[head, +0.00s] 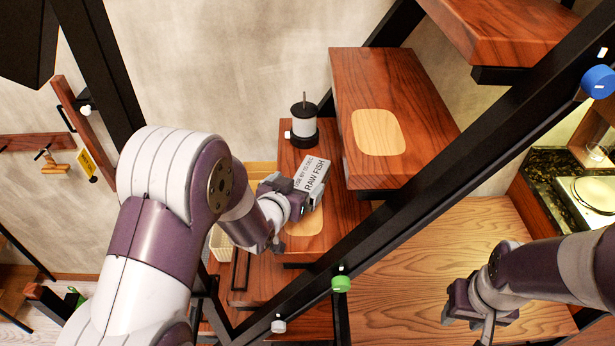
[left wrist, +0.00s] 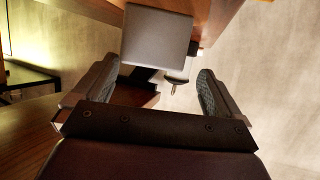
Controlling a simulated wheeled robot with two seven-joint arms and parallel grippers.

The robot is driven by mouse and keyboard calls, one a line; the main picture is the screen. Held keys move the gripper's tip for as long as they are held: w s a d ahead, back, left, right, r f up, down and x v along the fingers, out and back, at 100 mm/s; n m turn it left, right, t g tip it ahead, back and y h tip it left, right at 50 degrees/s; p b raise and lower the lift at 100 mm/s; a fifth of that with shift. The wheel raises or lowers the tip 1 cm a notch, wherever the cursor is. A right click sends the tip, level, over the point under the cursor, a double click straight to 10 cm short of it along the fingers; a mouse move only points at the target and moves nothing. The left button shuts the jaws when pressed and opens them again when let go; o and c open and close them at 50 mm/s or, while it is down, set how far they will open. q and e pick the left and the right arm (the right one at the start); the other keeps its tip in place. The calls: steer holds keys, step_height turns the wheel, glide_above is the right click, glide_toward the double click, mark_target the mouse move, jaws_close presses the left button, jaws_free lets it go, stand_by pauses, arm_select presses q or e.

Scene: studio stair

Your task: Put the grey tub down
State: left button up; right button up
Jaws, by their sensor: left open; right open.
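The grey tub (head: 312,174), with a label reading "RAW FISH", is at a wooden stair tread (head: 345,212) in the middle of the head view. My left gripper (head: 298,207) is open right beside the tub. In the left wrist view the tub (left wrist: 157,38) shows as a plain grey face just beyond the spread fingers (left wrist: 155,88), with nothing between them. The tub's underside is hidden, so its contact with the tread cannot be seen. My right gripper (head: 484,322) is open and empty at the lower right, away from the tub.
A white and black canister (head: 304,122) stands behind the tub on the same tread. A pale rounded patch (head: 304,223) lies near the gripper; another (head: 378,132) marks the higher tread. A black diagonal stair beam (head: 400,215) with coloured knobs crosses in front.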

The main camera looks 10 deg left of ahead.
mark_target(309, 176)
arm_select(q)
steer(key=shift+w+d+r+p, duration=0.1)
steer(key=shift+w+d+p, duration=0.3)
steer(key=shift+w+p, duration=0.25)
steer(key=shift+w+d+p, duration=0.4)
steer(key=shift+w+p, duration=0.1)
steer(key=shift+w, duration=0.1)
steer(key=shift+f+x, duration=0.2)
steer(key=shift+x, duration=0.9)
steer(key=shift+w+a+f, duration=0.15)
steer(key=shift+w+f, duration=0.05)
steer(key=shift+f, duration=0.05)
steer(key=shift+s+r, duration=0.1)
steer(key=shift+s, duration=0.05)
steer(key=c, duration=1.2)
steer(key=shift+c, duration=0.9)
